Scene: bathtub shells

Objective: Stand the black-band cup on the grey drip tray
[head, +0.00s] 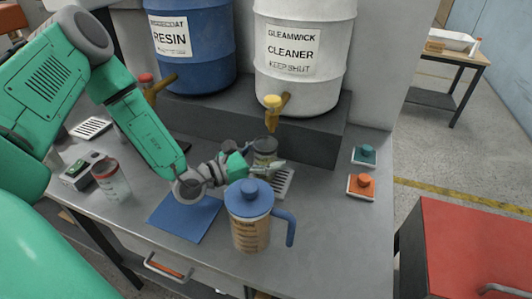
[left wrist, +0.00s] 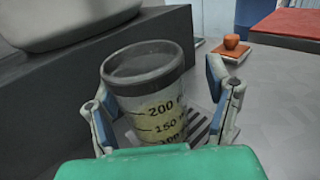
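The black-band cup (left wrist: 145,100) is clear with a black rim band, measuring marks and pale yellowish contents. In the head view the cup (head: 265,150) is upright below the white drum's yellow tap. The slotted grey drip tray (head: 284,182) lies at its base, and its slots show beside the cup in the left wrist view (left wrist: 200,122). The cup looks to stand on the tray, but its base is hidden. My left gripper (head: 262,164) has its fingers spread on both sides of the cup, with a clear gap at the right finger in the left wrist view (left wrist: 165,98). My right gripper is out of view.
A blue-lidded jug (head: 250,220) stands close in front of my left gripper. A blue mat (head: 186,217) and a red-banded cup (head: 110,180) lie to the left. The dark step (head: 310,135) bearing the drums is close behind. Bench at right front is clear.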

